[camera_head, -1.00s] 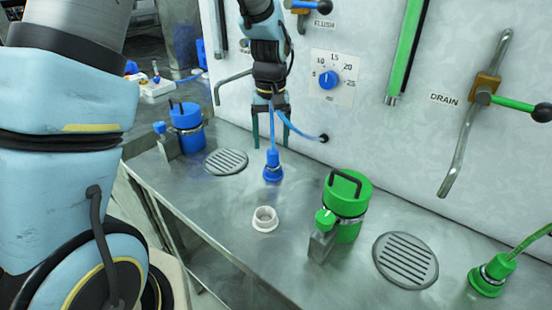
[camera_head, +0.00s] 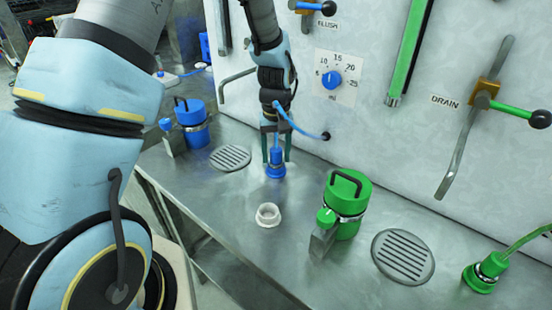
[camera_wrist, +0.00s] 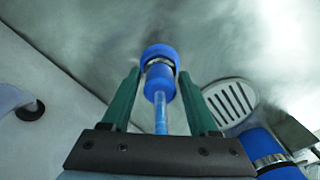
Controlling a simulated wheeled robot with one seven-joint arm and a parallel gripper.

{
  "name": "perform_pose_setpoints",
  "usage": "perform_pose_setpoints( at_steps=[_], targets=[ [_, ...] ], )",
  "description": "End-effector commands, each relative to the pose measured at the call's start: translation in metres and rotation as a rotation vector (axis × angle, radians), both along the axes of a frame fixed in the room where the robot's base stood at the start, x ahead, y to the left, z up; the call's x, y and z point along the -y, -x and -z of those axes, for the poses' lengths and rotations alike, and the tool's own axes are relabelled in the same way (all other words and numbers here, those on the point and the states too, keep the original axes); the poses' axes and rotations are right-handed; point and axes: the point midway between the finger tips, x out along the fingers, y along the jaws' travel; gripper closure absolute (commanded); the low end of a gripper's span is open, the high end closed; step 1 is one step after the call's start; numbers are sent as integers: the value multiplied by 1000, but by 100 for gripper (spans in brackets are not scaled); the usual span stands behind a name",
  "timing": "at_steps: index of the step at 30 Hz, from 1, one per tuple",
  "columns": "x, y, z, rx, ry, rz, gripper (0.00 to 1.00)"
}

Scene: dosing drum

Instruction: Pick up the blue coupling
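The blue coupling (camera_head: 276,168) stands upright on the steel bench, with a blue hose rising from its top and running to the wall. My gripper (camera_head: 276,157) is above the bench at the coupling, its two green fingers pointing down, one on each side of the coupling's upper part. In the wrist view the coupling (camera_wrist: 160,75) lies between and a little beyond the fingertips of my gripper (camera_wrist: 160,85). Gaps show on both sides, so the fingers are open and do not touch it.
A white ring socket (camera_head: 268,215) stands in front of the coupling. A blue canister (camera_head: 190,135) and drain grate (camera_head: 230,158) are to the left. A green canister (camera_head: 350,210), second grate (camera_head: 403,255) and green coupling (camera_head: 487,272) are to the right. The panel wall rises behind.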

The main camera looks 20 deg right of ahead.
Motion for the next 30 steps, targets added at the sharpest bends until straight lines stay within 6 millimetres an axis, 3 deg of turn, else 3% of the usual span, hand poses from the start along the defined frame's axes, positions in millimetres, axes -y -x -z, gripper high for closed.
perform_pose_setpoints(
  at_steps=[2, 15, 30],
  targets=[
    [0, 0, 0, 0, 0, 0, 50],
    [0, 0, 0, 0, 0, 0, 100],
    [1, -1, -7, 3, 2, 0, 100]
  ],
)
